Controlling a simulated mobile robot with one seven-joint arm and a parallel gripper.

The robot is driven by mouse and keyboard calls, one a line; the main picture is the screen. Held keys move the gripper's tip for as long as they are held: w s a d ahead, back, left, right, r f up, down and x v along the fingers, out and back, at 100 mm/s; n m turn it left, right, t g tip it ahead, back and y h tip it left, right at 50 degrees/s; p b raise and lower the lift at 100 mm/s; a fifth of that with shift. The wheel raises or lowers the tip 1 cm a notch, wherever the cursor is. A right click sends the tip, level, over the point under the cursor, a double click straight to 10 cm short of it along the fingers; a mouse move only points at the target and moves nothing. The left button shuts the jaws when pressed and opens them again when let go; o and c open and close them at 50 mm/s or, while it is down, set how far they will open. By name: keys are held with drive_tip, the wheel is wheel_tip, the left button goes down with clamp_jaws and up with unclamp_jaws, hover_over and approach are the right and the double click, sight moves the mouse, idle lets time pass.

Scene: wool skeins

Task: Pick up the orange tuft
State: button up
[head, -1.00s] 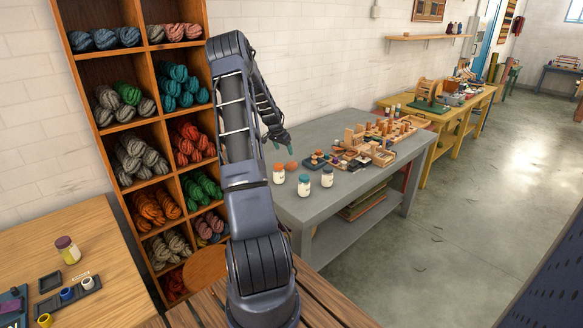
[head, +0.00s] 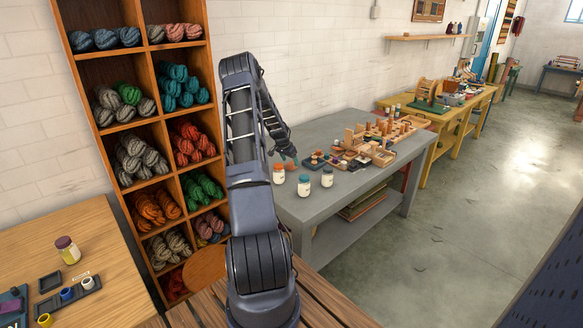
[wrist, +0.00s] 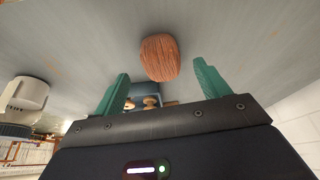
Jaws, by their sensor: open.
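The orange tuft (wrist: 159,57) is a small rounded bundle of strands on the grey table. In the wrist view it lies ahead of and between my gripper's two green fingers (wrist: 161,70). The fingers are apart and empty, with a gap on each side of the tuft. In the head view my gripper (head: 289,155) is low over the near-left part of the grey table (head: 330,210), and it mostly hides the tuft there.
Jars with an orange lid (head: 278,174), a teal lid (head: 304,185) and another teal lid (head: 327,177) stand close by. Wooden pieces and trays (head: 380,156) fill the table's far part. A yarn shelf (head: 160,150) stands to the left.

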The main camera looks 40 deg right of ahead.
sight(291, 163)
drive_tip(key=x, duration=0.3)
drive_tip(key=shift+w+d+f, duration=0.1)
drive_tip(key=shift+w, duration=0.05)
drive_tip(key=c, duration=1)
drive_tip(key=shift+c, duration=0.2)
